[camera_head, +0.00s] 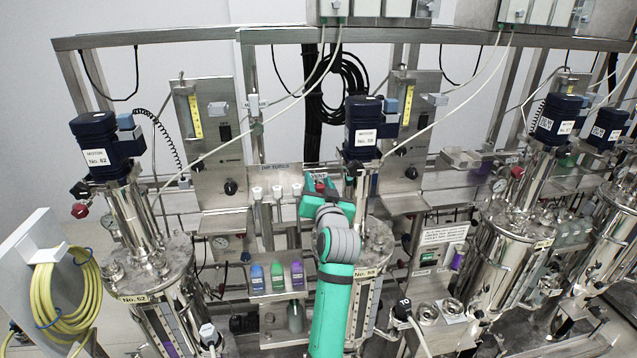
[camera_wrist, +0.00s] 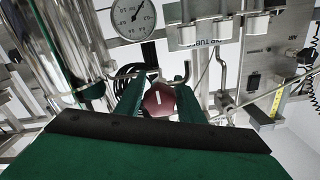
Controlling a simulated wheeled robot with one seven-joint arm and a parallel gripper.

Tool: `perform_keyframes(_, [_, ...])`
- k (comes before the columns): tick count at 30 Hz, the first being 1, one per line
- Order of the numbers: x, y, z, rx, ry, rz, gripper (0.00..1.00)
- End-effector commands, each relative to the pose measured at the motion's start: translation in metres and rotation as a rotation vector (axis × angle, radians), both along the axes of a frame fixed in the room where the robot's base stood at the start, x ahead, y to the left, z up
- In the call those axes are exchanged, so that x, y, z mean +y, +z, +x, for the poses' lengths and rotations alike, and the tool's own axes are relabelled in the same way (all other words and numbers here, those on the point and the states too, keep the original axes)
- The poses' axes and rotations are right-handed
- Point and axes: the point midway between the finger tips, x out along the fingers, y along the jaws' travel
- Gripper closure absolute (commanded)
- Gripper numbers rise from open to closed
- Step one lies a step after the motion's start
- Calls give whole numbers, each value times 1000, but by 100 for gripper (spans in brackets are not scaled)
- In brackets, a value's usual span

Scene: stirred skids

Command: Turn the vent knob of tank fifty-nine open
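Tank fifty-nine stands at the middle of the head view, with a dark motor (camera_head: 363,127) labelled No. 59 on top and its steel lid (camera_head: 377,240) partly behind my green arm. A red knob (camera_head: 320,186) shows beside the tank's column, at the far end of my gripper (camera_head: 325,200). In the wrist view the round, dark red knob (camera_wrist: 158,98) with a short white mark lies between the two green fingers of my gripper (camera_wrist: 160,92). The fingers stand apart, one on each side of it, with little gap. Whether they touch it is unclear.
Tank 62 (camera_head: 152,270) stands left with another red knob (camera_head: 80,210); more tanks stand right. A pressure gauge (camera_wrist: 133,18) and steel pipework crowd the knob. Coloured bottles (camera_head: 277,276) sit left of my arm. A yellow hose (camera_head: 62,300) hangs at far left.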

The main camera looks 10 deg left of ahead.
Motion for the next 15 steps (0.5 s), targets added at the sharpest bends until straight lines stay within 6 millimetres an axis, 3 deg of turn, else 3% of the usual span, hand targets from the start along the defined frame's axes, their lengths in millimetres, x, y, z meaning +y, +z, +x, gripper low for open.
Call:
perform_keyframes(1, [0,0,0,0,0,0,78])
perform_keyframes(3, [0,0,0,0,0,0,95])
perform_keyframes(15, [0,0,0,-18,0,-52,96])
